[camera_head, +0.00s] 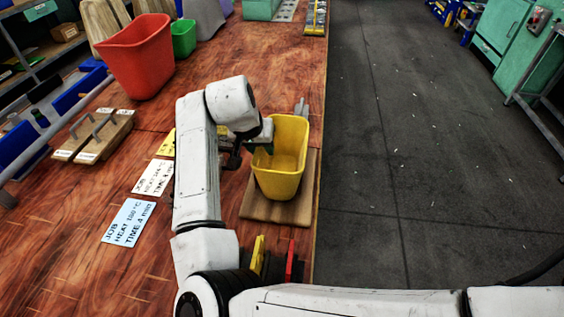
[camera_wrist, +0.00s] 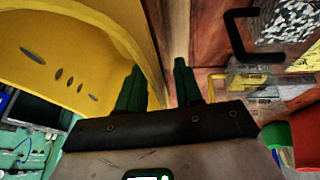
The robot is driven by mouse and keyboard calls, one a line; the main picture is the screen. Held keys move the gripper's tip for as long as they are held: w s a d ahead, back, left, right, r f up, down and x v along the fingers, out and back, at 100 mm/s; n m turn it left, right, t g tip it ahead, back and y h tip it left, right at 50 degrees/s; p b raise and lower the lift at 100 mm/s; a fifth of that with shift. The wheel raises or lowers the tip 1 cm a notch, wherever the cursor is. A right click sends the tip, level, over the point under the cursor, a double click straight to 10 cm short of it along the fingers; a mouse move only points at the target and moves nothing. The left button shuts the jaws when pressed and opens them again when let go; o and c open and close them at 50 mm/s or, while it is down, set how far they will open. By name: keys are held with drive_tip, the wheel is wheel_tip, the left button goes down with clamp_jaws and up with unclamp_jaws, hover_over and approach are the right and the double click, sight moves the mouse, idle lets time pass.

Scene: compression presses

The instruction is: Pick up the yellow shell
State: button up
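The yellow shell (camera_head: 283,170), a deep tapered bin shape, stands upright on a wooden board near the bench's right edge. In the wrist view its slotted wall (camera_wrist: 60,50) fills the upper left. My gripper (camera_head: 254,148) is at the shell's left rim, reaching down from above. In the wrist view my gripper (camera_wrist: 160,85) has its two green fingers apart. One finger overlaps the shell's inner side and the other is outside, over the wood, with the rim between them. A gap shows between the outer finger and the rim. The fingertips' contact is unclear.
The wooden board (camera_head: 250,207) lies under the shell. A red bin (camera_head: 140,58) and a green bin (camera_head: 183,39) stand at the back left. Job cards (camera_head: 129,222) lie left of my arm. Yellow (camera_head: 257,254) and red (camera_head: 291,260) pieces stand nearer me. Open floor lies right.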

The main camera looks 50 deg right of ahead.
drive_tip(key=shift+c, duration=0.4)
clamp_jaws()
